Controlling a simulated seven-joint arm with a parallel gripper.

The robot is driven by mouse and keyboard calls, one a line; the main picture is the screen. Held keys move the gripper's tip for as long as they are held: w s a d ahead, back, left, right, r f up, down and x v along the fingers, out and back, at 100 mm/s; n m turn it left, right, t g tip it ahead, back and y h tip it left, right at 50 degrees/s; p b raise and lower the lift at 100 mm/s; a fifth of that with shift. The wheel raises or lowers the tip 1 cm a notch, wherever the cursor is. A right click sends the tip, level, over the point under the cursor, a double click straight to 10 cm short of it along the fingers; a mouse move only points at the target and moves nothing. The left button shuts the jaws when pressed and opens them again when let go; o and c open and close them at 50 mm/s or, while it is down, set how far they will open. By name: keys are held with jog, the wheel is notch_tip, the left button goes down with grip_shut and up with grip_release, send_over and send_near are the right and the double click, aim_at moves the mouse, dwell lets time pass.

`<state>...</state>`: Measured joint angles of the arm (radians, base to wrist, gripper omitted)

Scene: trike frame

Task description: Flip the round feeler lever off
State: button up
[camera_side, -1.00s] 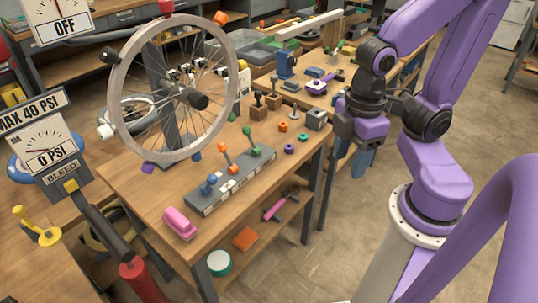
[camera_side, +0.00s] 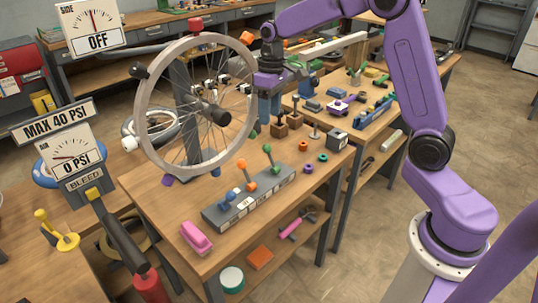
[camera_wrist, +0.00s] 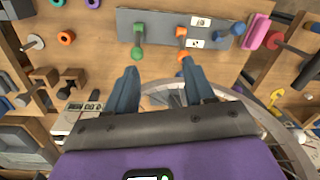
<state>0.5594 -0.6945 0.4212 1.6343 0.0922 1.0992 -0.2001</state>
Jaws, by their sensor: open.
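A grey switch panel (camera_side: 248,200) lies on the bench with a blue lever (camera_side: 231,196), an orange lever (camera_side: 242,166) and a green lever (camera_side: 267,149). The orange and green levers stand up and tilt; the blue one sits lower. In the wrist view the panel (camera_wrist: 160,23) shows white labels near the orange lever (camera_wrist: 182,32), too small to read, so I cannot tell which lever is the round feeler's. My gripper (camera_side: 269,108) is open and empty, behind and above the panel, beside the wheel. Its fingers (camera_wrist: 160,82) point toward the panel in the wrist view.
A spoked wheel (camera_side: 150,138) on a stand rises close to my gripper's left. The side dial (camera_side: 92,27) reads OFF. A pink block (camera_side: 196,238) lies at the panel's near end. Small coloured rings and wooden blocks (camera_side: 279,130) lie to the right and behind.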

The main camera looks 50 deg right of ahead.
jog(key=m, duration=0.1)
send_near(269, 147)
jog(key=f, duration=0.8)
jog(key=a+f, duration=0.1)
jog(key=f, duration=0.3)
jog(key=shift+s+f, duration=0.1)
jog(key=shift+f, duration=0.3)
grip_shut()
